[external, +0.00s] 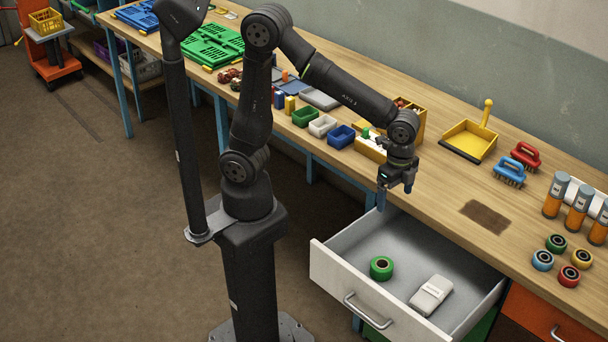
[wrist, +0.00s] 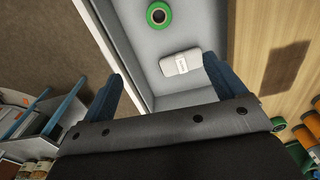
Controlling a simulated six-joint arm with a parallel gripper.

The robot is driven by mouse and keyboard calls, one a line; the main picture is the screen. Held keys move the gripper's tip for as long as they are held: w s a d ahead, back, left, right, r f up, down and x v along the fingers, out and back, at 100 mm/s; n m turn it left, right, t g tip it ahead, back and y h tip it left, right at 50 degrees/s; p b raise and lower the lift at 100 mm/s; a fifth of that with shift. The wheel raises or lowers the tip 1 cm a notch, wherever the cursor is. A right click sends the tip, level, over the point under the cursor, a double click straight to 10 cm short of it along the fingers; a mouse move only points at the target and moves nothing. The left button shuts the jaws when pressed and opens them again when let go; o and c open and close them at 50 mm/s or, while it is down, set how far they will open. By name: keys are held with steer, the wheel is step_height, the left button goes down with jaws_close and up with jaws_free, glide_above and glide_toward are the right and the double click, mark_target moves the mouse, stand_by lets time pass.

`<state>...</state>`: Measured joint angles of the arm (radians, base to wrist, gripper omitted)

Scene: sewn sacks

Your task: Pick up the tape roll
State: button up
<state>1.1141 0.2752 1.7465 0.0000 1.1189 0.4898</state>
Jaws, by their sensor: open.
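A green tape roll (external: 381,268) with a dark centre lies flat in the open drawer (external: 345,291), in its left part. It also shows near the top of the wrist view (wrist: 158,14). My gripper (external: 395,197) is above the drawer's back edge, higher than the roll and apart from it. In the wrist view its blue fingers (wrist: 167,85) are spread wide with nothing between them but the drawer below.
A white box-like item (external: 431,295) lies in the drawer right of the roll. The drawer's front panel and side walls stand around both. On the bench (external: 425,203) are small coloured rolls (external: 556,243), orange-and-grey cylinders (external: 578,207), brushes (external: 510,172) and a yellow dustpan (external: 468,141).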

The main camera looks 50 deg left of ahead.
steer(key=m, duration=0.1)
glide_toward(383, 264)
steer(key=f, duration=0.3)
steer(key=s+f, duration=0.1)
steer(key=f, duration=0.1)
steer(key=shift+d+f, duration=0.1)
steer(key=shift+w+f, duration=0.25)
steer(key=shift+f, duration=0.85)
steer(key=shift+w+f, duration=0.2)
steer(key=shift+f, duration=1.65)
steer(key=c, duration=1.1)
